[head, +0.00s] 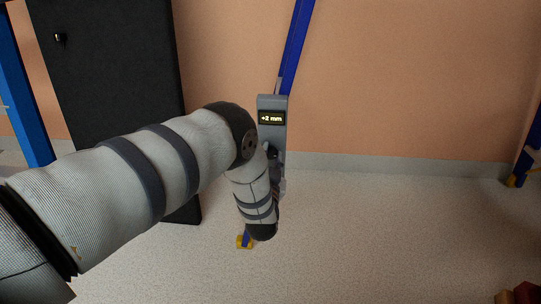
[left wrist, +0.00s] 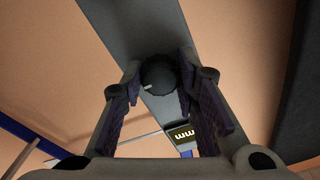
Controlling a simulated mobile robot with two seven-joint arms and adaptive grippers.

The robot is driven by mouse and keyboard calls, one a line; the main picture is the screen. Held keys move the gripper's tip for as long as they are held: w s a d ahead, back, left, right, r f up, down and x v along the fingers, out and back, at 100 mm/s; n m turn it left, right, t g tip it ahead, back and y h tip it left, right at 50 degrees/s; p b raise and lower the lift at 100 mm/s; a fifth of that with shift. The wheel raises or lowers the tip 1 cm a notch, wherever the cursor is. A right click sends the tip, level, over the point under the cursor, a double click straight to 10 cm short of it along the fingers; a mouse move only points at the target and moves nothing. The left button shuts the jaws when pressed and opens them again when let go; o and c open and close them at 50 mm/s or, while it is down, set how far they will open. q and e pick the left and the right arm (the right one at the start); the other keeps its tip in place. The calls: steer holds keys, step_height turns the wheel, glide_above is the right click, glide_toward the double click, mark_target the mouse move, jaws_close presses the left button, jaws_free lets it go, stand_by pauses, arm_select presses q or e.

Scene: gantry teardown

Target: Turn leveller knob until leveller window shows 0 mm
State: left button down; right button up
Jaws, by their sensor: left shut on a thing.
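The leveller (head: 272,103) is a grey upright housing on a blue post. Its window (head: 271,118) reads +2 mm in the head view. In the left wrist view the window (left wrist: 183,134) is partly covered by a finger, with only "mm" showing. The leveller knob (left wrist: 159,74) is round and dark with a pale mark at its edge. My left gripper (left wrist: 160,92) is shut on the knob, one finger on each side. In the head view my left arm hides most of this gripper and the housing's lower part. My right gripper is not in view.
A tall black panel (head: 108,80) stands at the left, near my left arm. Blue posts (head: 22,90) stand at both sides. The floor (head: 390,230) to the right is clear, with reddish blocks at the lower right corner.

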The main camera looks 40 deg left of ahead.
arm_select(q)
steer(key=m, duration=0.4)
steer(key=shift+f+m, duration=0.1)
steer(key=shift+m, duration=0.2)
steer(key=m+b, duration=0.1)
steer(key=m, duration=0.4)
stand_by(0.3)
steer(key=c, duration=1.2)
jaws_free()
steer(key=shift+c, duration=0.2)
steer(key=v, duration=1.2)
steer(key=shift+s+a, duration=0.1)
steer(key=shift+s, duration=0.05)
